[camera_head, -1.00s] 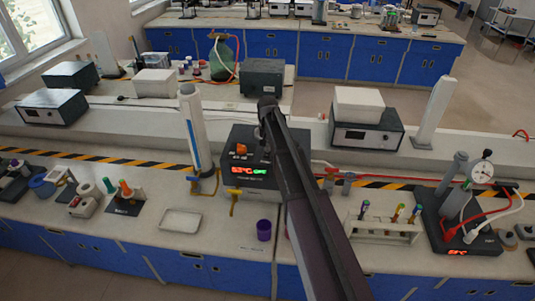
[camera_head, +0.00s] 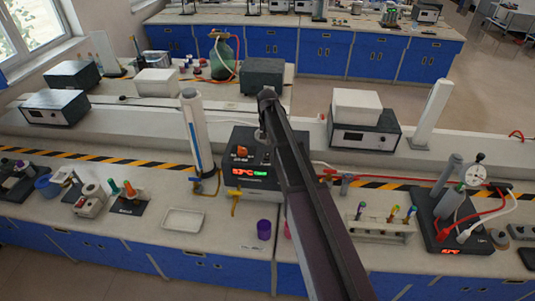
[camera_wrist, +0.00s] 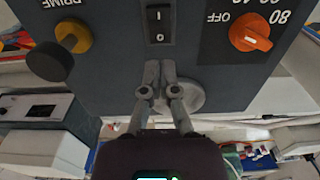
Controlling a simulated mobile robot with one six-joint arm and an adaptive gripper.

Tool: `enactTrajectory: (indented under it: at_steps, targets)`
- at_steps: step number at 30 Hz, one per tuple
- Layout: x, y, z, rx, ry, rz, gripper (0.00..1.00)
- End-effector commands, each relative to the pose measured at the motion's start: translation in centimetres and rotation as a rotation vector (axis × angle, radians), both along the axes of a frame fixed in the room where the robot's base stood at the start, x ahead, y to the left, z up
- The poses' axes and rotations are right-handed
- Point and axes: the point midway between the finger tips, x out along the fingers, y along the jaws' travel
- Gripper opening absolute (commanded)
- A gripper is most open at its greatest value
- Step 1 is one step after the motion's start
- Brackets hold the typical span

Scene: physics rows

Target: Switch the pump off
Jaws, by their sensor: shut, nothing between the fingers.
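The pump appears to be the dark box (camera_head: 240,150) with a lit red and green display, mid-bench in the head view. In the wrist view its panel (camera_wrist: 110,85) fills the upper part. A black rocker switch (camera_wrist: 158,25) marked with a line and a circle sits at top centre; which side is pressed I cannot tell. An orange knob (camera_wrist: 250,33) by "OFF" and "80" is on the right, a yellow knob (camera_wrist: 74,36) by "PRIME" on the left. My gripper (camera_wrist: 160,66) is shut and empty, its tips just below the switch; contact is unclear.
A grey round part (camera_wrist: 184,97) lies behind my fingers. A white column (camera_head: 197,135) stands left of the box. A white tray (camera_head: 184,219), a purple cup (camera_head: 264,229) and a tube rack (camera_head: 383,231) stand in front. My arm hides part of the bench.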

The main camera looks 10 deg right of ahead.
Motion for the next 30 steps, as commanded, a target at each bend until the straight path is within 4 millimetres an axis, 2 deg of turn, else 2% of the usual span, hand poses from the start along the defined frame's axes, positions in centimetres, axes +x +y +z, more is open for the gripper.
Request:
enactTrajectory:
  at_steps: [10,24,28,30]
  targets:
    - [0.0,0.0,1.8,0.0,0.0,0.0,0.0]
    - [0.0,0.0,1.9,0.0,0.0,0.0,0.0]
    - [-1.1,0.0,1.4,0.0,0.0,0.009,0.0]
    - [-2.3,0.0,0.9,0.0,0.0,0.02,0.0]
